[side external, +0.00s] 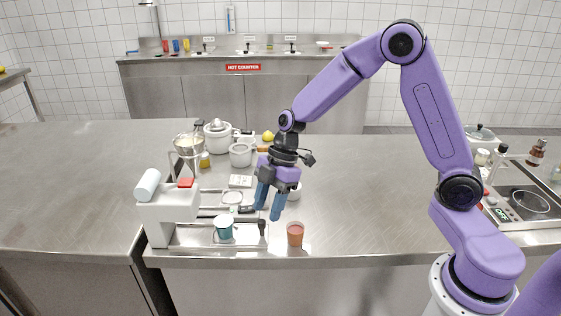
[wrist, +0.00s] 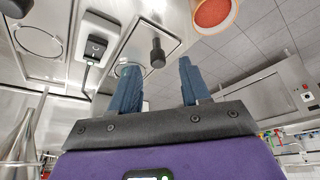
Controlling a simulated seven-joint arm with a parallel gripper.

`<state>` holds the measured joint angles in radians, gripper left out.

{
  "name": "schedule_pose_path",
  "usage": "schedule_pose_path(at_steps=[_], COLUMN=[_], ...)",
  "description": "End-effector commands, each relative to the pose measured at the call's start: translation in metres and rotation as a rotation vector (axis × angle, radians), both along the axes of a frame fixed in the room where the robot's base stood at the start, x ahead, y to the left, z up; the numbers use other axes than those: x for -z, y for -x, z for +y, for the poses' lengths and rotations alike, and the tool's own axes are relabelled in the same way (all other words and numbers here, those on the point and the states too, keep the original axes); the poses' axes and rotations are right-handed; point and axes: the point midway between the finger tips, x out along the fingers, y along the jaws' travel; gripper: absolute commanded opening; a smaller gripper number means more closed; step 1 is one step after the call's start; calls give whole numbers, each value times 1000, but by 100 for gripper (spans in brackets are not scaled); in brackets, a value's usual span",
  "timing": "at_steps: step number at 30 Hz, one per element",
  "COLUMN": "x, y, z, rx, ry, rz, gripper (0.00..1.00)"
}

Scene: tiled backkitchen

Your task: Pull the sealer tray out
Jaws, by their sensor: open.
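The sealer is a white machine (side external: 166,212) with a red button on top and a white roll, at the counter's left front. Its metal sealer tray (side external: 190,236) lies low at its right side, with a black knob-like handle (side external: 262,228) at the right end. The handle also shows in the wrist view (wrist: 157,54), just beyond the fingertips and roughly between them. My gripper (side external: 268,211) has blue fingers, open and empty, pointing down above and near the handle.
An orange cup (side external: 295,235) with a red filling stands close to the right of the handle, near the counter's front edge. White pots (side external: 240,155), a glass blender jug (side external: 187,147) and a yellow lemon (side external: 267,136) stand behind. The counter (side external: 370,190) to the right is clear.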

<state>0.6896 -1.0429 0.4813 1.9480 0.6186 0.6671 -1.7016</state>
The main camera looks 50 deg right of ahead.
Motion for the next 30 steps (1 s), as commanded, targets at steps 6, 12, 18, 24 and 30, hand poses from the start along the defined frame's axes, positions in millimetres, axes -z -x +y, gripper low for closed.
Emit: schedule_pose_path(at_steps=[6, 12, 18, 24, 30], x=[-45, -84, -114, -130, -132], y=[-1, -1, -1, 0, 0], z=[-18, -35, -48, -55, -56], rx=[2, 4, 3, 3, 2], ry=[-3, -1, -1, 1, 1], rz=[-5, -4, -2, 1, 4], gripper=[47, 47, 47, 47, 47])
